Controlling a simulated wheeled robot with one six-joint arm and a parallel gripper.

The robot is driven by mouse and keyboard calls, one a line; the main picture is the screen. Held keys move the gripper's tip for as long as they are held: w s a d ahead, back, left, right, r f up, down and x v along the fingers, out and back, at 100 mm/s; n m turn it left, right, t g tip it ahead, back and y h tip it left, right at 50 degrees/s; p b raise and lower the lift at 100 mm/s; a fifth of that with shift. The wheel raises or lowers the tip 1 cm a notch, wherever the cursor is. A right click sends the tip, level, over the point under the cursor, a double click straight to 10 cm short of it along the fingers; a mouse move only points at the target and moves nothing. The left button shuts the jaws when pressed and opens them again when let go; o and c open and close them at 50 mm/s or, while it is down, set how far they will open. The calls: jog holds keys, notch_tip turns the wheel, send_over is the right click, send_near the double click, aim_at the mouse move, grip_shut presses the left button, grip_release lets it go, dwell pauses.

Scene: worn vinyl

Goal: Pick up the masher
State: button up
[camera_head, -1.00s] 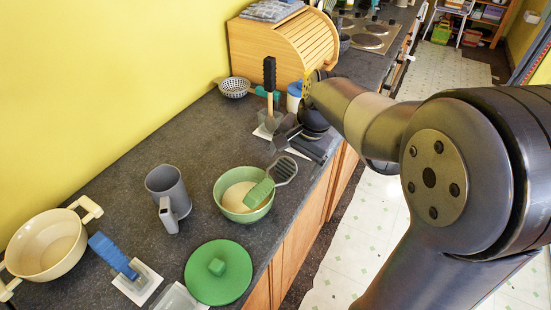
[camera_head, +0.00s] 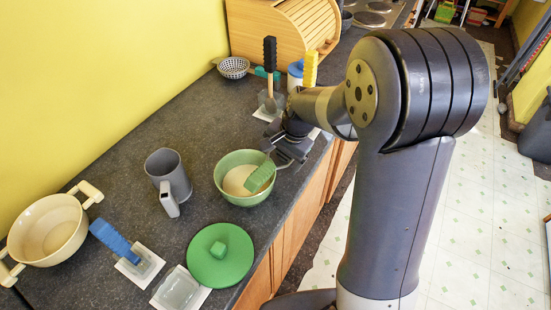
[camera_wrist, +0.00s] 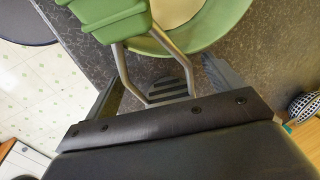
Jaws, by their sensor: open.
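The masher (camera_head: 261,176) has a green handle and a grey slotted metal head. It lies across the green bowl (camera_head: 231,195), its handle in the bowl and its head past the right rim. In the wrist view the masher's handle (camera_wrist: 108,17) is at the top, with two metal rods running down to the slotted plate. My gripper (camera_head: 289,155) is over the masher's head end. In the wrist view my gripper (camera_wrist: 163,72) is open, its fingers on either side of the rods and plate. The green bowl's rim (camera_wrist: 215,25) shows behind. Contact cannot be told.
A grey jug (camera_head: 168,176) and cream pot (camera_head: 47,231) stand left of the bowl. A green lid (camera_head: 220,257) lies in front. A blue-handled tool (camera_head: 112,240) rests on a white tile. A black-handled tool (camera_head: 270,70) stands behind. The counter edge is close on the right.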

jog(key=shift+a+f, duration=0.1)
jog(key=shift+f, duration=0.15)
jog(key=shift+c, duration=0.2)
jog(key=c, duration=1.3)
jog(key=shift+r, duration=0.15)
